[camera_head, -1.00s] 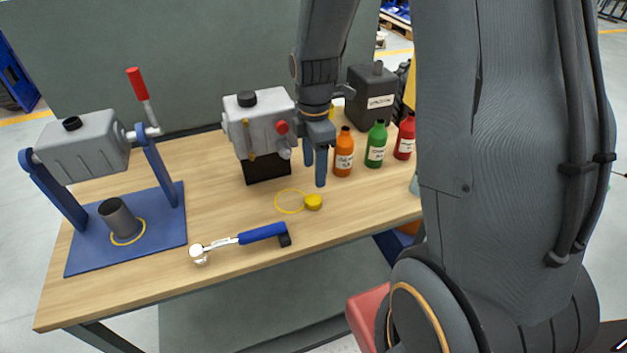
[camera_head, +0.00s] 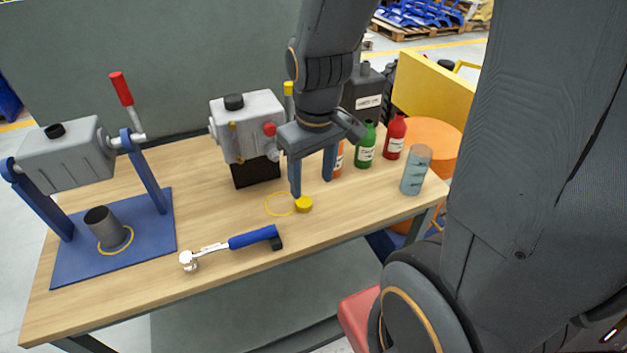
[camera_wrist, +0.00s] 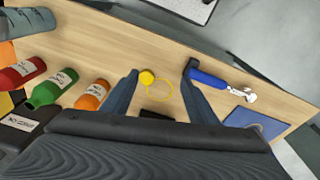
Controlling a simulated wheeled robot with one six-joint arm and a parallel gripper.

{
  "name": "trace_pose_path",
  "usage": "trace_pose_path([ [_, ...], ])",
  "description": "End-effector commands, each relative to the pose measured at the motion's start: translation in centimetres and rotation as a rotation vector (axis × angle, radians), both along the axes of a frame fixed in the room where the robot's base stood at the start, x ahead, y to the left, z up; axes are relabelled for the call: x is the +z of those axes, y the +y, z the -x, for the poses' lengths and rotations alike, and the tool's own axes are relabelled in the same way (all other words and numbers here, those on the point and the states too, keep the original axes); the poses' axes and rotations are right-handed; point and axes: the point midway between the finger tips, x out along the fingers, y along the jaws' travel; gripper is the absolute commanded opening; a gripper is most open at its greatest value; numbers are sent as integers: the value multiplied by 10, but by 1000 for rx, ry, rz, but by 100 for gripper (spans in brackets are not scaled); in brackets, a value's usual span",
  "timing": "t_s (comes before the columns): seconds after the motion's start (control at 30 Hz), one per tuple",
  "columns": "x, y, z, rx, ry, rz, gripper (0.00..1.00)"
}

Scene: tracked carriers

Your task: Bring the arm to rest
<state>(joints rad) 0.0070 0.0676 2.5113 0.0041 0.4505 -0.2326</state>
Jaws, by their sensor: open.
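My gripper (camera_head: 312,178) is open and empty above the wooden table, its two blue-grey fingers pointing down. In the head view it hangs right of the grey box-shaped unit (camera_head: 247,125) and partly hides the orange bottle (camera_head: 338,160). A yellow cap (camera_head: 304,204) lies on the table just below the fingers, beside a thin yellow ring (camera_head: 278,206). The wrist view shows the gripper's spread fingers (camera_wrist: 157,95) with the yellow cap (camera_wrist: 147,78) between them in the picture. My arm reaches over the table from the right.
A blue-handled ratchet tool (camera_head: 253,238) lies near the table's front edge. A blue stand with a tilting grey canister (camera_head: 66,153) is at left. Green (camera_head: 366,147) and red (camera_head: 395,138) bottles and a clear cylinder (camera_head: 416,170) stand at right.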

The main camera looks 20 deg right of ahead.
Motion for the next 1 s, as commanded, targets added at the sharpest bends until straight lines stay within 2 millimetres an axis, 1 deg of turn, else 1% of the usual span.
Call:
trace_pose_path([
  [0.03, 1, 1, 6, -68, -7, -8, 54],
  [0.1, 2, 2, 11, -144, -14, -17, 54],
  [0.23, 2, 3, 15, -215, -18, -27, 54],
  [0.5, 2, 3, 16, -224, -19, -29, 54],
  [0.7, -4, 3, 15, -222, -14, -27, 54],
  [1.0, -3, 3, 15, -221, -13, -27, 54],
])
